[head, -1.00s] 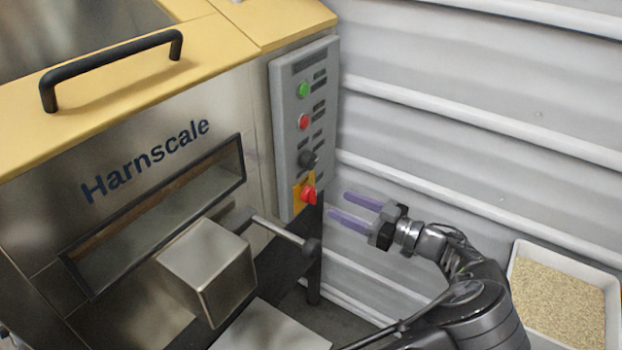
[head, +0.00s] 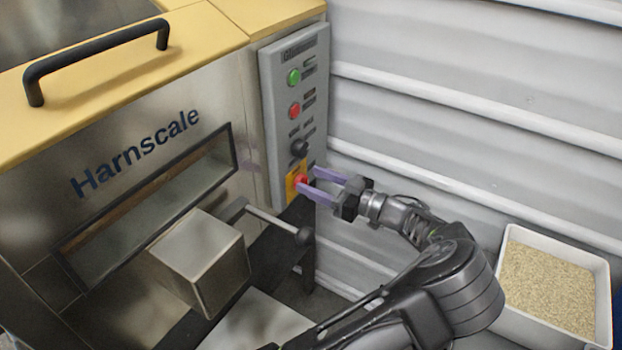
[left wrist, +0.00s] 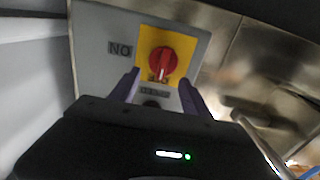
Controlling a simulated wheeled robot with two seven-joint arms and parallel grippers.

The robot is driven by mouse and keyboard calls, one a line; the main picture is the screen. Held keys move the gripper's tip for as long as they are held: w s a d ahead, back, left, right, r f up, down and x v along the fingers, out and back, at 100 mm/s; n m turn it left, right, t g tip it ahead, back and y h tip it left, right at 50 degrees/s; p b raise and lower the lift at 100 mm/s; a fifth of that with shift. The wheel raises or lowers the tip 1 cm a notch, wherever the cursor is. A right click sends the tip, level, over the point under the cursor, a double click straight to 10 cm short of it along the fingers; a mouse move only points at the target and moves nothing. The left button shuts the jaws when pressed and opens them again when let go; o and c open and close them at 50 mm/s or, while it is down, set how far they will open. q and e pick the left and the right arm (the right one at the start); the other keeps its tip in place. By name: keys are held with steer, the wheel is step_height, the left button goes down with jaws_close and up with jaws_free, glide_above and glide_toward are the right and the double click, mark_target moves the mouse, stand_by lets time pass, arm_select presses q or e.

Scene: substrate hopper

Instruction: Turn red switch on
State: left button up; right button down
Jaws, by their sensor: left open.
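The red switch (head: 300,180) is a rotary knob on a yellow plate (head: 290,187) low on the grey control panel (head: 279,130). In the left wrist view the red knob (left wrist: 162,61) sits upright on its yellow plate (left wrist: 184,48), with "NO" lettering beside it. My left gripper (head: 311,182) is open, its two purple fingers pointing at the knob. In the left wrist view the fingertips (left wrist: 160,78) lie to either side of the knob's lower edge; I cannot tell whether they touch it. My right gripper is not in view.
Above the switch are a black knob (head: 299,148), a red button (head: 294,110) and a green button (head: 293,76). A black-tipped lever (head: 303,237) sticks out below the panel. A white tray of grain (head: 500,318) stands at right, by the corrugated wall (head: 450,80).

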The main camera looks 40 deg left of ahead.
arm_select(q)
steer(key=shift+a, duration=0.65)
steer(key=shift+s+f, duration=0.1)
jaws_close()
